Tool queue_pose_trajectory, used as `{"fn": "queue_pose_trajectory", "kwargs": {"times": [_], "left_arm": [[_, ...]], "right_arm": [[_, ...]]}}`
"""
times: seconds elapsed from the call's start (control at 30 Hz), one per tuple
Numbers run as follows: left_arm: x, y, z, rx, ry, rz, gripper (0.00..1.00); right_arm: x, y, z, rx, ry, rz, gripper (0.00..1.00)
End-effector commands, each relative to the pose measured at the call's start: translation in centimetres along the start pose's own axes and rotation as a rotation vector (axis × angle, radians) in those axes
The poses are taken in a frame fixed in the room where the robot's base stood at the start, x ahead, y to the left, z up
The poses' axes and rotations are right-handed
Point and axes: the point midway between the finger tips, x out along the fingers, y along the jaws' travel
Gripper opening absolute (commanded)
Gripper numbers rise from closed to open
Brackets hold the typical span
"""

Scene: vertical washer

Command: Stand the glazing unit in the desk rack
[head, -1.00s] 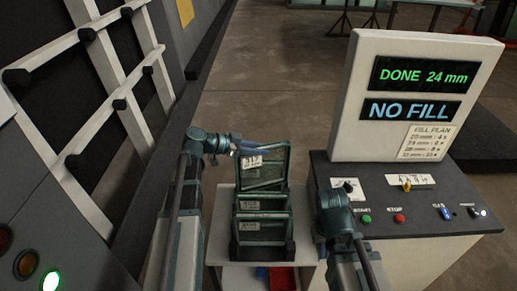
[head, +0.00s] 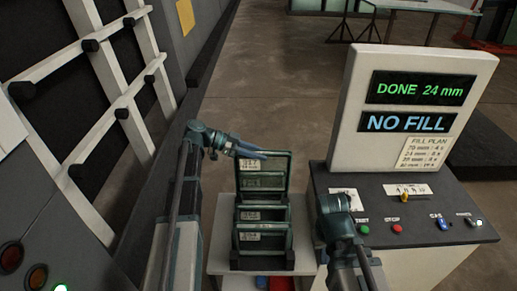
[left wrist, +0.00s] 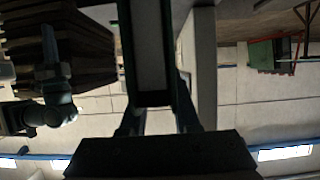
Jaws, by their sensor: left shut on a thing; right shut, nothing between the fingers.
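The held glazing unit (head: 270,181) is a dark-framed pane with a white label, standing nearly upright at the back of the desk rack (head: 262,262). Its lower edge is hidden behind the units in front, so I cannot tell how deep it sits. My left gripper (head: 262,154) is shut on its top edge, coming in from the left. In the left wrist view the unit (left wrist: 152,50) runs away between the fingers. My right gripper (head: 337,203) is shut and empty, right of the rack by the console; its fingertips are hard to make out.
Labelled units (head: 268,238) fill the nearer part of the rack, on a pale stand (head: 218,250). The control console (head: 400,205) stands close on the right; its screen (head: 422,88) reads "DONE 24 mm" and "NO FILL". A white-barred machine frame (head: 115,85) stands left.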

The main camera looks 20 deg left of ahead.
Motion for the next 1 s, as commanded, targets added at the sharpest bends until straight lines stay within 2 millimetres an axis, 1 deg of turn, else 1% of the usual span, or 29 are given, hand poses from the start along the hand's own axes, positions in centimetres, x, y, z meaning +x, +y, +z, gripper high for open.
{"fn": "queue_pose_trajectory", "kwargs": {"times": [0.27,0.47,1.0], "left_arm": [[0.1,0.0,0.2,0.001,0.004,0.001,0.0],[0.5,0.0,1.1,0.0,0.004,0.0,0.0],[2.1,0.0,5.1,0.0,0.003,0.0,0.0]], "right_arm": [[0.3,0.0,0.0,0.0,0.0,0.0,0.0],[1.3,-0.1,-0.1,0.001,0.0,0.0,0.0],[5.6,-0.5,-0.3,0.002,0.0,0.0,0.0]]}}
